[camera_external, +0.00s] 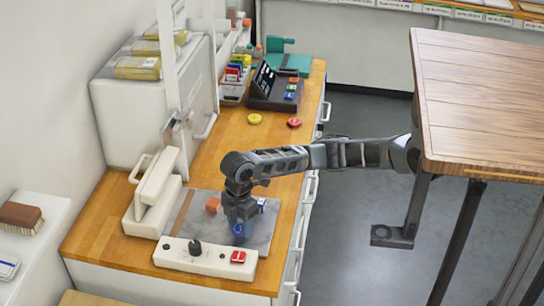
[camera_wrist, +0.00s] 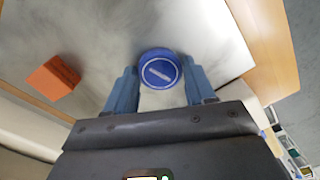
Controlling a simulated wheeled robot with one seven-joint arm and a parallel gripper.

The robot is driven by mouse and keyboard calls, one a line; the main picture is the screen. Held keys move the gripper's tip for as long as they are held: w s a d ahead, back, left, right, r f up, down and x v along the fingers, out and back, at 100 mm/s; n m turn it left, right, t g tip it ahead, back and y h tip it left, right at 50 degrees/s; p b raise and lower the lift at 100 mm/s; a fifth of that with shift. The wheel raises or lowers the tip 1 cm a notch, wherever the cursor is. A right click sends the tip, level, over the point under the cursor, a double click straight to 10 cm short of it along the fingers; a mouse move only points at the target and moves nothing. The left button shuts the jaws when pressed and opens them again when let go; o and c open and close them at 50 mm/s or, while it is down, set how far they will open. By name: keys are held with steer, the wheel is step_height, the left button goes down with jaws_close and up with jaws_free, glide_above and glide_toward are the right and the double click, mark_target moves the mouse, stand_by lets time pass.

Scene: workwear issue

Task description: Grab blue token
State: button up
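The blue token (camera_wrist: 160,69) is a round disc with a white slanted mark, lying on the grey slab in the wrist view. My gripper (camera_wrist: 159,74) points down over it with its two blue fingers apart, one on each side of the token. Narrow gaps seem to show between fingertips and token; I cannot tell whether either one touches it. In the external view my gripper (camera_external: 239,228) is low over the grey slab (camera_external: 264,230), and its fingers largely hide the token.
An orange block (camera_wrist: 54,77) lies left of the token; it also shows in the external view (camera_external: 213,205). A small blue-and-white item (camera_external: 262,203) is right of my gripper. A white control box (camera_external: 215,261) with a knob and red button stands in front. Yellow (camera_external: 254,118) and red (camera_external: 294,123) discs lie farther back.

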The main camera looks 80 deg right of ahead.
steer(key=c, duration=0.6)
steer(key=shift+o, duration=0.2)
